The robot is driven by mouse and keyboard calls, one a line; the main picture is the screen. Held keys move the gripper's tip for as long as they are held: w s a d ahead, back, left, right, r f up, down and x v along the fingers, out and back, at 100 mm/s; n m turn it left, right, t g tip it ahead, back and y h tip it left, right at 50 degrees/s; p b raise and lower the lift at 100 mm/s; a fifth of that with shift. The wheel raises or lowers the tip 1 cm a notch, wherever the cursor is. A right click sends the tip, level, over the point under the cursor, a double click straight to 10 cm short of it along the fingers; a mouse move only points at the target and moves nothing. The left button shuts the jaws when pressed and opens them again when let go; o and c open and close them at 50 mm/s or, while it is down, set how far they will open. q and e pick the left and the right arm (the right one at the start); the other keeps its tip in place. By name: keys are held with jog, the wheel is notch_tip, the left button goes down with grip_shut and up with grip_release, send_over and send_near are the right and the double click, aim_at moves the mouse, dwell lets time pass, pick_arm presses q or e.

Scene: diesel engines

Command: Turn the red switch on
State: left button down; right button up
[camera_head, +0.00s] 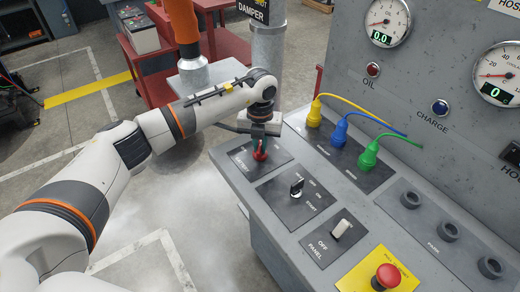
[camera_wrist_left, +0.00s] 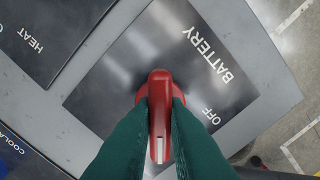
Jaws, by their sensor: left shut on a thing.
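The red switch (camera_head: 260,151) sits on the dark battery plate (camera_head: 244,161) at the far left corner of the grey console. In the left wrist view the red switch (camera_wrist_left: 158,88) is a raised red lever with a white stripe at its lower end, and the words BATTERY and OFF are on the plate to its right. My left gripper (camera_head: 261,139) comes down over the switch. Its two green fingers (camera_wrist_left: 158,112) are shut on the lever, one on each side. The fingers hide the lower plate. My right gripper does not show.
A black-and-silver rotary switch (camera_head: 297,187), a white rocker switch (camera_head: 340,228) and a red emergency button (camera_head: 387,277) are on the console. Yellow, blue and green plugs (camera_head: 369,154) with cables stand right of the battery plate. A grey post (camera_head: 268,50) rises behind my gripper.

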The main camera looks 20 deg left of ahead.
aim_at(260, 145)
pick_arm(q)
jog(key=m+b, duration=0.4)
jog(key=m, duration=0.1)
jog(key=shift+m, duration=0.3)
jog(key=shift+m+b, duration=0.95)
jog(key=shift+m, duration=0.75)
jog(key=shift+r, duration=0.1)
jog(key=c, duration=1.4)
grip_release()
jog(key=shift+c, duration=0.2)
notch_tip(260, 145, up, 12)
jog(key=b, duration=0.1)
jog(key=shift+b, duration=0.4)
